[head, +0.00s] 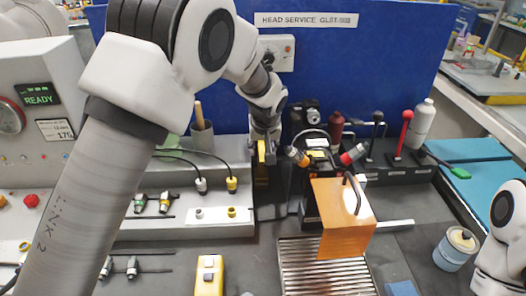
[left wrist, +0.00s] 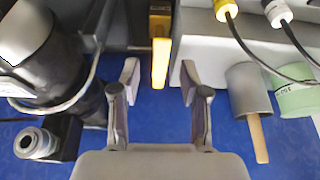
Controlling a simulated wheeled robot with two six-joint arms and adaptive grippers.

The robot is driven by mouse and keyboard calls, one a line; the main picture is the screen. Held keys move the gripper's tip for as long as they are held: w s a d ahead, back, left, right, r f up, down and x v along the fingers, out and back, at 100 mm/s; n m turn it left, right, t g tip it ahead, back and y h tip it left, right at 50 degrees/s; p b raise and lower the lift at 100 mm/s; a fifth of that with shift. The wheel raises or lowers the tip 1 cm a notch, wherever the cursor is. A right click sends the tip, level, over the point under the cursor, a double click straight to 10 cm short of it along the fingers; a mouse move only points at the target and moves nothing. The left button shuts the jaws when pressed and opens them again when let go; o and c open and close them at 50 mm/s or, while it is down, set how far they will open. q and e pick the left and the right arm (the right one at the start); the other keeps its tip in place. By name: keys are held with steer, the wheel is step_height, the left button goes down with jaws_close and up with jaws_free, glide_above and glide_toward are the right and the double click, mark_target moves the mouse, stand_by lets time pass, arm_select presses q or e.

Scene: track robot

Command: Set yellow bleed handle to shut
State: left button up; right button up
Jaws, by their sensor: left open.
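The yellow bleed handle (left wrist: 160,63) is a narrow upright bar in the left wrist view, hanging from a dark body with a yellow top. In the head view, a small part of it (head: 261,152) shows just below my left wrist. My left gripper (left wrist: 159,75) is open and empty. Its fingers stand on either side of the handle's free end, with a gap to each side. I cannot tell how deep the handle sits between them. In the head view, my left arm hides most of the gripper. My right gripper is out of view.
A grey cup with a wooden handle (left wrist: 247,90) and cabled connectors (left wrist: 228,9) stand on one side. A black cylinder (left wrist: 80,90) with a hose is close on the other. An orange panel (head: 345,215) stands over a slatted tray (head: 300,270). A blue wall (head: 370,65) is behind.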

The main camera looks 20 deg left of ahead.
arm_select(q)
steer(key=v, duration=0.9)
steer(key=shift+d+r, duration=0.15)
steer(key=shift+r, duration=0.15)
steer(key=shift+s, duration=0.1)
